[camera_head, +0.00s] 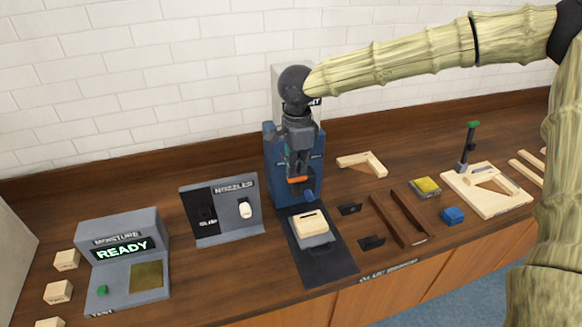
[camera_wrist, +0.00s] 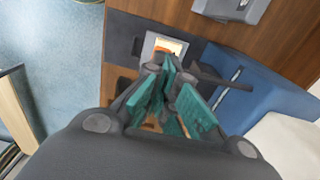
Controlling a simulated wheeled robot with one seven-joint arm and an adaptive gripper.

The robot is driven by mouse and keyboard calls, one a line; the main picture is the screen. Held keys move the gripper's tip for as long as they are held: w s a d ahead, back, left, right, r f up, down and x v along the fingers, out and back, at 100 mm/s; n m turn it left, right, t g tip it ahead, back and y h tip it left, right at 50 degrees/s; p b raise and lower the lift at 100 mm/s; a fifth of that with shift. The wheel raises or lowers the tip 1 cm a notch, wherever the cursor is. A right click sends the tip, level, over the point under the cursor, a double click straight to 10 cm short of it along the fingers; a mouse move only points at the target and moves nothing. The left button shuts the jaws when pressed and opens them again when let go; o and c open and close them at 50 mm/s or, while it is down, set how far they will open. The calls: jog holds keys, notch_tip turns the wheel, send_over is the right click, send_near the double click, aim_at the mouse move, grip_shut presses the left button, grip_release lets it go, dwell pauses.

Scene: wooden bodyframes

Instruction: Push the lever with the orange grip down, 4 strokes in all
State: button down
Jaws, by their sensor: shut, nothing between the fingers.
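A blue machine (camera_head: 276,185) stands against the back of the bench. Its lever has an orange grip (camera_head: 297,180) at the front of the machine. My gripper (camera_head: 298,172) points down just above the orange grip, with its fingers shut and empty. I cannot tell whether the fingertips touch the grip. In the wrist view my gripper's teal fingers (camera_wrist: 167,68) are closed together, with a bit of orange showing past their tips. A light wooden block (camera_head: 309,223) sits in a grey holder on the machine's black base plate (camera_head: 331,269). My gripper hides part of the lever.
The nozzle stand (camera_head: 221,209) and moisture tester (camera_head: 124,262) reading READY stand to the left. Wooden blocks (camera_head: 58,292) lie far left.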

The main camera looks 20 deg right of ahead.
aim_at(296, 179)
jog(key=shift+f, duration=1.95)
jog(key=shift+r, duration=0.1)
jog(key=shift+r+p, duration=0.35)
jog(key=shift+r, duration=3)
jog(key=shift+f, duration=0.15)
